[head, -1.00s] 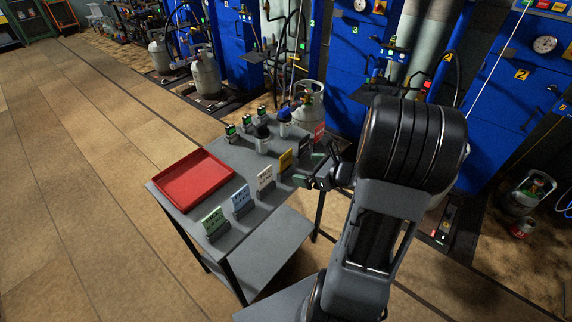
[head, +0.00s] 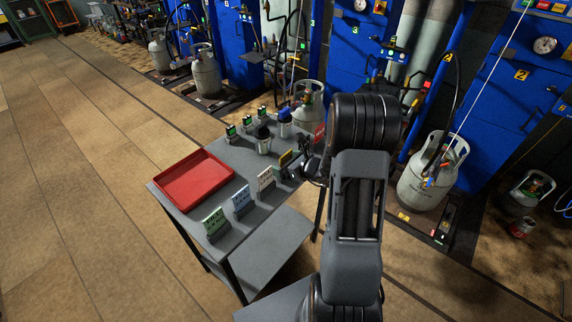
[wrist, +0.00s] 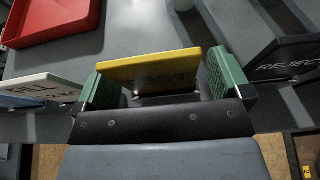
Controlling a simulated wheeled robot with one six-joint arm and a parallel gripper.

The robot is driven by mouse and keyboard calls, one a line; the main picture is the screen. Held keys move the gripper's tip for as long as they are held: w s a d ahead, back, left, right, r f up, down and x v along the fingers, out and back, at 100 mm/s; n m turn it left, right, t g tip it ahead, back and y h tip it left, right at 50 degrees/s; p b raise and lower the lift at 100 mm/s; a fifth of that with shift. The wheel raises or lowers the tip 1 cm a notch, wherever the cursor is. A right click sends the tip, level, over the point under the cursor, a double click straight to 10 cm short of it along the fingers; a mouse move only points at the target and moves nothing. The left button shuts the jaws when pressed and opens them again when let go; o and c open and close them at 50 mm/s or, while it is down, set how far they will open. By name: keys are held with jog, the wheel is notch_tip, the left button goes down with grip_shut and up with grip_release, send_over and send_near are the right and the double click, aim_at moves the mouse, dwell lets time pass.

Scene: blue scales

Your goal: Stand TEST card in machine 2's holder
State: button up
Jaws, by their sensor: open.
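The yellow card (wrist: 150,67) stands in a slot on the grey bench in the wrist view. Its lettering is too dark to read, so I cannot tell if it is the TEST card. My gripper (wrist: 162,76) is open, with one green-padded finger at each end of the yellow card. The card also shows in the head view (head: 285,159), just left of my gripper (head: 304,168). Machine 2 (head: 510,100) is the blue panel with a yellow 2 at the right. I cannot make out its holder.
On the grey bench (head: 226,178) stand green (head: 215,222), blue (head: 242,202) and white (head: 265,181) cards and a red tray (head: 194,181). A black REJECT card (wrist: 284,60) is close to my right finger. A gas cylinder (head: 428,180) stands before the machines.

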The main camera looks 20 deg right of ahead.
jog(key=shift+x, duration=0.85)
jog(key=c, duration=1.1)
jog(key=shift+o, duration=0.2)
jog(key=shift+r, duration=0.2)
